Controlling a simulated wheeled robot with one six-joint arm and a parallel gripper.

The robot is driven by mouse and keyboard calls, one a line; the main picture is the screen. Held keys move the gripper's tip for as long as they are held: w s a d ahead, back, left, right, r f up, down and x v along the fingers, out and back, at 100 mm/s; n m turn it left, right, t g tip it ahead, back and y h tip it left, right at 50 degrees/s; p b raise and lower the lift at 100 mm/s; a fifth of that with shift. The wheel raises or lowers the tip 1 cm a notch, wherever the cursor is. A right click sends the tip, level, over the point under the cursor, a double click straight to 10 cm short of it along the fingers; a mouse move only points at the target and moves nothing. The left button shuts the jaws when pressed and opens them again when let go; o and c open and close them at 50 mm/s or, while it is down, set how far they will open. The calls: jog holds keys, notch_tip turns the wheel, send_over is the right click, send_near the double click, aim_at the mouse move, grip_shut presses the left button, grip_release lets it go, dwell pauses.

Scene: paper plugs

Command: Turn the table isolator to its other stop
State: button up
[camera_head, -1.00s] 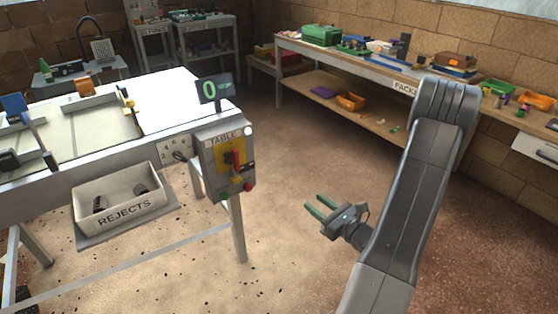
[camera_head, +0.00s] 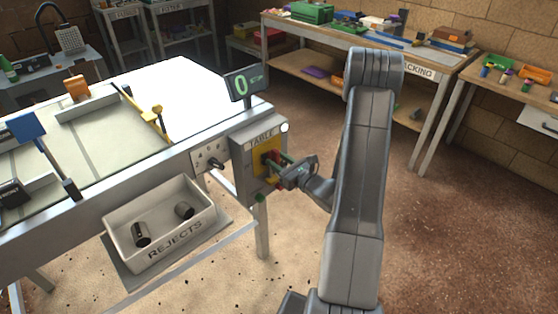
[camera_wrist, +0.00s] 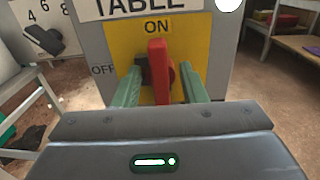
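The table isolator is a red handle (camera_wrist: 159,70) on a yellow plate (camera_wrist: 190,38) under the TABLE label. The handle stands upright, its top toward ON; OFF is marked at the left. My gripper (camera_wrist: 160,72) is open, its green fingers on either side of the handle with a gap visible at the right finger. The handle's lower end is hidden behind my gripper body. In the head view, the red handle (camera_head: 268,157) is partly covered by my gripper (camera_head: 277,165), which reaches the grey box from the right.
A dial (camera_head: 214,164) with numbers sits left of the isolator box. The REJECTS tray (camera_head: 199,220) holds two dark cylinders. Floor to the right is open.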

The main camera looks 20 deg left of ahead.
grip_shut()
jog(key=shift+f+b, duration=0.15)
jog(key=shift+b, duration=0.3)
jog(key=n+b, duration=0.1)
jog(key=b, duration=0.1)
jog(key=n+b, duration=0.1)
jog(key=b, duration=0.1)
jog(key=shift+f+n+b, duration=0.25)
jog(key=shift+n+b, duration=0.05)
jog(key=n+b, duration=0.5)
jog(key=b, duration=0.4)
jog(key=n+b, duration=0.5)
jog(key=b, duration=0.4)
jog(key=n+b, duration=0.5)
jog(key=b, duration=0.4)
jog(key=shift+s+a+f, duration=0.2)
jog(key=shift+s, duration=0.2)
jog(key=shift+r+n+b, duration=0.1)
jog(key=shift+n+b, duration=0.2)
jog(key=shift+b, duration=0.1)
